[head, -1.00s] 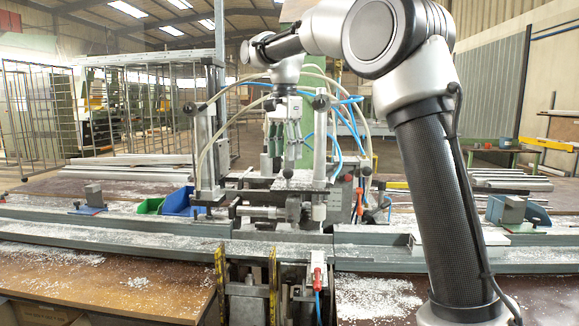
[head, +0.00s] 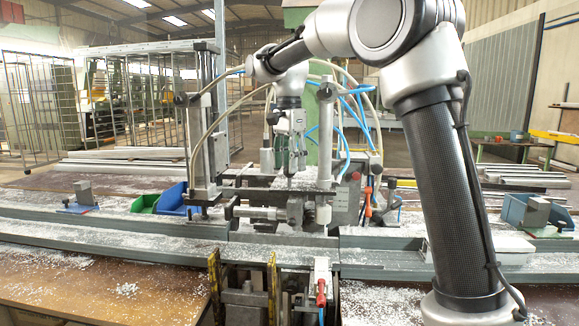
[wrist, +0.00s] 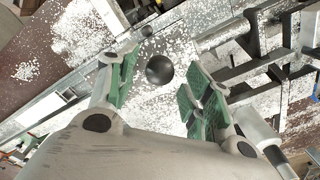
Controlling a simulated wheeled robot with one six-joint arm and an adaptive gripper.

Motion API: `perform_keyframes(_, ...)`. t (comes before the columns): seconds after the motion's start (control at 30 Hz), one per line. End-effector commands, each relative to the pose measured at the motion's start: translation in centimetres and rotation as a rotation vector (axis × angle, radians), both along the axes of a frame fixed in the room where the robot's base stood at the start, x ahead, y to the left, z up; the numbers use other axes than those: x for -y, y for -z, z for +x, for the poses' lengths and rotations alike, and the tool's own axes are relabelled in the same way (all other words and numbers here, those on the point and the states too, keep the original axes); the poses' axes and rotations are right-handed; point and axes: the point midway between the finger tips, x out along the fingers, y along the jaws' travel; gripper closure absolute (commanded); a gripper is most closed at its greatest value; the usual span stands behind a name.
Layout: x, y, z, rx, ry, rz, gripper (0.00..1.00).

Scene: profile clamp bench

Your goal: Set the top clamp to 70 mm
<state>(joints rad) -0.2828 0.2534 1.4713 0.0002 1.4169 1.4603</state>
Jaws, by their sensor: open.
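The clamp unit stands mid-bench in the head view, with a left upright post (head: 201,150), a right post (head: 325,140) and a horizontal cylinder (head: 258,213) low between them. I cannot tell which part is the top clamp, and no millimetre scale is readable. My gripper (head: 291,168) points down between the posts, over the unit. In the wrist view its green-padded fingers are apart, with nothing held. A dark round knob (wrist: 159,69) shows beyond and between the fingertips. Contact with it is not visible.
Hoses loop around the posts close to my gripper. A red-handled valve (head: 321,290) is at the front. White chips cover the long rails (head: 120,236).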

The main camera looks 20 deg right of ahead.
Motion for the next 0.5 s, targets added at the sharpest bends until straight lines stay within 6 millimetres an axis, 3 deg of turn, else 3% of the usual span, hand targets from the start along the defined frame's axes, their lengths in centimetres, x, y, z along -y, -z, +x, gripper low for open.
perform_keyframes(0.13, 0.01, 1.19, -0.02, 0.0, 0.0, 0.0, 0.5)
perform_keyframes(0.4, -0.01, 1.39, 0.02, 0.002, 0.0, 0.001, 0.5)
perform_keyframes(0.5, -0.01, 1.38, 0.02, 0.001, -0.001, 0.0, 0.66)
